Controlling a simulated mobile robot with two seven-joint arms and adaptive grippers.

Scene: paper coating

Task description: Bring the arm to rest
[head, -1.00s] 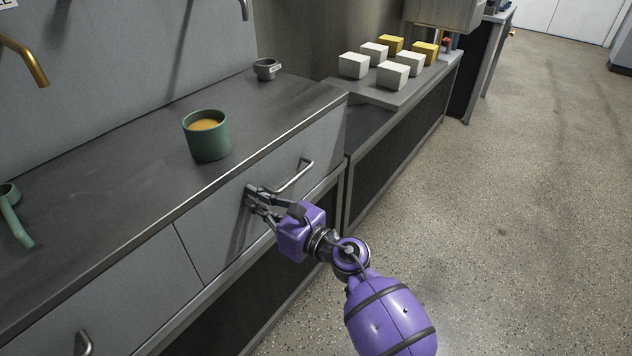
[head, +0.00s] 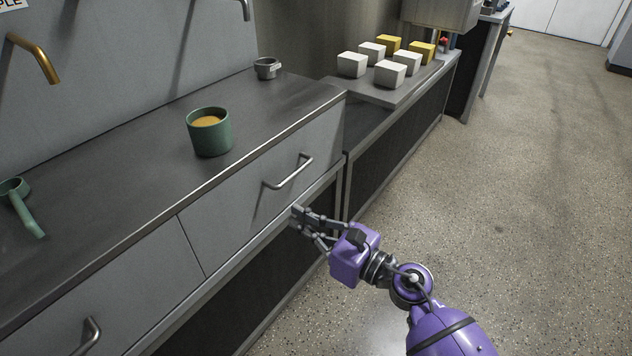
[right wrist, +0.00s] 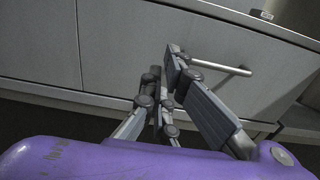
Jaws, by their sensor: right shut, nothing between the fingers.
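My right arm (head: 410,280) is purple and reaches in from the lower right in the head view. Its gripper (head: 296,218) is shut and empty, in front of the drawer front, below the handle (head: 289,171) and apart from it. In the right wrist view the gripper fingers (right wrist: 165,75) are close together, with the drawer handle (right wrist: 222,68) behind them to the right. The drawer (head: 240,205) looks closed. My left gripper does not show.
The counter holds a green cup (head: 210,133) with orange-yellow contents, a small grey cup (head: 266,68) and a green ladle-like tool (head: 22,208). White and yellow blocks (head: 390,73) stand on the farther counter. The speckled floor (head: 510,190) at right is clear.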

